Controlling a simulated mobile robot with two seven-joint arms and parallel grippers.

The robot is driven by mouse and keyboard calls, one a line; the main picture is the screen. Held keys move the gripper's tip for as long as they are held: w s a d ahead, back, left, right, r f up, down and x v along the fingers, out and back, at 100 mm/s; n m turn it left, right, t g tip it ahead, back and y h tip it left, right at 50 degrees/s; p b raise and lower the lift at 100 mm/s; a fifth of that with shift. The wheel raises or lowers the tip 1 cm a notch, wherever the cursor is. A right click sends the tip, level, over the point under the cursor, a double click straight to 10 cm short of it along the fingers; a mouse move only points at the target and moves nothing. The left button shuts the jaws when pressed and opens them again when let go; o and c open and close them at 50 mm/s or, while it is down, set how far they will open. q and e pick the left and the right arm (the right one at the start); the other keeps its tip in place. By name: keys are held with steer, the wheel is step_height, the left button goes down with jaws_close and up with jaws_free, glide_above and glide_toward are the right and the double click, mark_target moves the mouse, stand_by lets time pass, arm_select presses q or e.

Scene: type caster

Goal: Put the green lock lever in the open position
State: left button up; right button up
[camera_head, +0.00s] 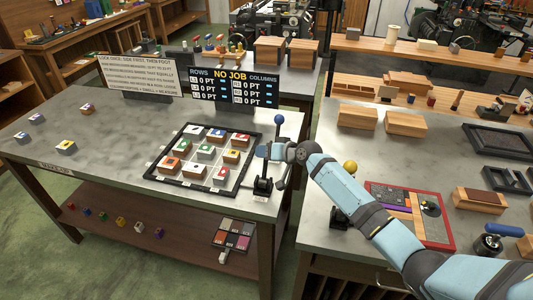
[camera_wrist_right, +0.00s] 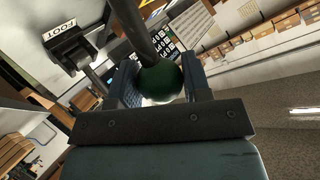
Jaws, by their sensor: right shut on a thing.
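The green ball knob of the lock lever (camera_wrist_right: 160,82) sits between the fingers of my right gripper in the right wrist view, with its dark rod running up out of the picture. My right gripper (camera_head: 268,151) comes in from the right in the head view and is shut on this knob, which it hides there. A black lever base (camera_head: 262,187) stands below it at the right front of the left table. The exact angle of the lever is hard to tell. My left gripper is not in view.
A lever with a blue knob (camera_head: 278,119) rises just behind my right gripper. A black-framed tray (camera_head: 153,177) of coloured blocks lies to the left. A yellow knob (camera_head: 350,167) stands on the right table. A black block labelled FOOT (camera_wrist_right: 65,45) shows in the wrist view.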

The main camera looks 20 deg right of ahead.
stand_by(0.3)
steer(key=o, duration=0.9)
steer(key=shift+r, duration=0.1)
steer(key=o, duration=0.4)
steer(key=shift+w, duration=0.1)
steer(key=shift+c, duration=0.2)
steer(key=b+v, duration=0.1)
steer(key=v, duration=1.2)
steer(key=shift+s+d+b, duration=0.2)
steer(key=shift+d+b, duration=0.1)
steer(key=shift+r, duration=0.1)
